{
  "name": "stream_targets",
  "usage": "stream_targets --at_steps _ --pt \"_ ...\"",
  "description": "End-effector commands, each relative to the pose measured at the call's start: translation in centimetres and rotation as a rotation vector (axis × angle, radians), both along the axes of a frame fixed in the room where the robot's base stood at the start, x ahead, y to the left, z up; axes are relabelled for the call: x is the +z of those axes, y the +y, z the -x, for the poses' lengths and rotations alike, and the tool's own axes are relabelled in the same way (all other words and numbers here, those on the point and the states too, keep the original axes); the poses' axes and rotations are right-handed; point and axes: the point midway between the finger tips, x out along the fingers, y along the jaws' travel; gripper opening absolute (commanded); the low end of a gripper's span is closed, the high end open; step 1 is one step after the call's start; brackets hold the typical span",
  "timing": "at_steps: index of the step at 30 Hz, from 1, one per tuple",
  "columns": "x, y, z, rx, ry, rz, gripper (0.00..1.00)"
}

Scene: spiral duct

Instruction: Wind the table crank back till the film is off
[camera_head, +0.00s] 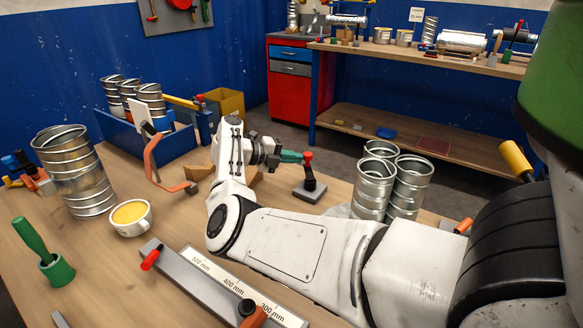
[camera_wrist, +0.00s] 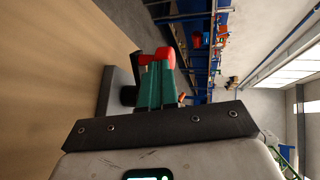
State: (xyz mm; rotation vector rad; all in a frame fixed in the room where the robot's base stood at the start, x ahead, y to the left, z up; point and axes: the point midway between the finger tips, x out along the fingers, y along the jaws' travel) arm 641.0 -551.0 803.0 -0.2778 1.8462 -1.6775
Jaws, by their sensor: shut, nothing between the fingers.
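The crank (camera_head: 310,183) stands on a grey base plate on the table, with a dark upright and a red knob (camera_head: 307,156) on top. In the wrist view the red knob (camera_wrist: 158,56) shows just beyond my fingertips, with the grey base (camera_wrist: 113,92) to the left. My gripper (camera_head: 298,157) has green fingers, shut and empty, pointing at the knob. In the wrist view the fingers (camera_wrist: 154,82) overlap the knob's edge; I cannot tell whether they touch it. I cannot make out any film for certain.
Several upright spiral ducts (camera_head: 411,185) stand close right of the crank. A measuring rail (camera_head: 210,282) crosses the front, below my arm.

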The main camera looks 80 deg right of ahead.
Motion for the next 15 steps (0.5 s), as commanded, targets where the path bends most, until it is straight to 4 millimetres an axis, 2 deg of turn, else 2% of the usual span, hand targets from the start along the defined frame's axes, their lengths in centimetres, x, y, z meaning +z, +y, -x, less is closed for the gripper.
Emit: stream_targets --at_steps 1,15 --pt "-0.6 -0.2 0.2 0.002 -0.001 0.001 0.0" --pt "0.0 -2.2 1.7 0.005 0.001 0.001 0.0"
